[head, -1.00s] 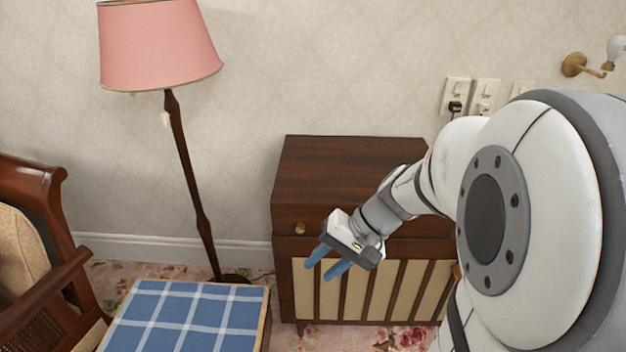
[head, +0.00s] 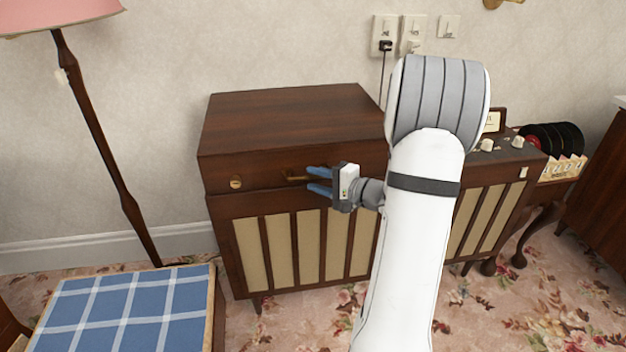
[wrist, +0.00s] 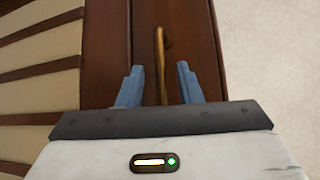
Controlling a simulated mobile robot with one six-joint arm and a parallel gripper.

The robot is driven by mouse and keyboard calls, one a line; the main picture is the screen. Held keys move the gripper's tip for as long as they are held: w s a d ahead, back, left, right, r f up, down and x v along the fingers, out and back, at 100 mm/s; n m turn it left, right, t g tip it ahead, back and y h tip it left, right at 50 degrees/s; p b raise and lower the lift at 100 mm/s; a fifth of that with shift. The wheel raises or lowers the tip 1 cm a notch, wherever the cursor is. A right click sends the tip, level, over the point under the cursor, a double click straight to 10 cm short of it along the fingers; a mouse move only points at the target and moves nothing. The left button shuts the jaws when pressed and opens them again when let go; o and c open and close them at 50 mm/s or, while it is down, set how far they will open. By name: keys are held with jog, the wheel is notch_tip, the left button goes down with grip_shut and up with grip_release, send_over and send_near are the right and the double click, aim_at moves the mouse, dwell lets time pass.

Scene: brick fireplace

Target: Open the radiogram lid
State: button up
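The radiogram (head: 290,205) is a dark wooden cabinet with cream slatted panels, standing against the wall. Its lid (head: 285,112) is shut flat on top. A brass handle (head: 297,178) sticks out from the front of the lid's edge, with a round brass knob (head: 236,183) to its left. My gripper (head: 317,180) is open at the handle, its blue fingers one above the other in the head view. In the wrist view the handle (wrist: 160,62) lies between the two fingers (wrist: 158,84), with a gap on both sides. My arm hides part of the cabinet's right side.
A pink floor lamp (head: 105,150) stands left of the cabinet. A blue checked table (head: 130,310) is at the front left. A control panel (head: 500,147) and a rack of records (head: 555,142) are at the right. The wall above the lid is clear.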

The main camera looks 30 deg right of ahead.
jog(key=shift+x, duration=1.2)
grip_shut()
